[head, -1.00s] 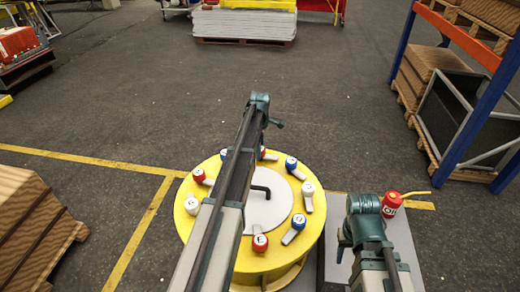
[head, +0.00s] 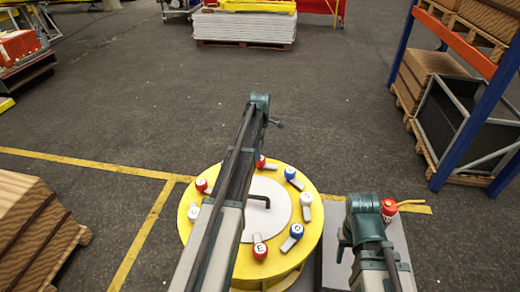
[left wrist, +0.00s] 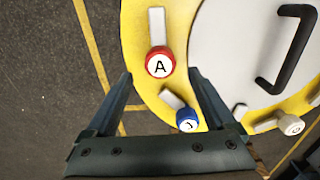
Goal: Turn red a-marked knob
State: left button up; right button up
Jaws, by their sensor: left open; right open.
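The red A-marked knob (left wrist: 160,65) has a pale lever and sits on the rim of the yellow round table (left wrist: 180,20). My left gripper (left wrist: 160,80) is open, with the A knob in line between its fingertips; I cannot tell whether they touch it. A blue J-marked knob (left wrist: 187,122) shows between the fingers, nearer the palm. In the head view, the red knob at the table's far side (head: 261,162) appears to be the A knob, its letter unreadable. The left arm hides my left gripper there. My right gripper is outside the frames.
Several other red, blue and white knobs ring the yellow table, including a red E knob (head: 260,249). A dark bent handle (left wrist: 290,50) rises from the grey centre. A red can (head: 389,209) stands beside my right arm. Open floor lies beyond the table.

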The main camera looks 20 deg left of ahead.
notch_tip(320, 180, up, 8)
jog(key=p, duration=0.7)
jog(key=shift+r, duration=0.15)
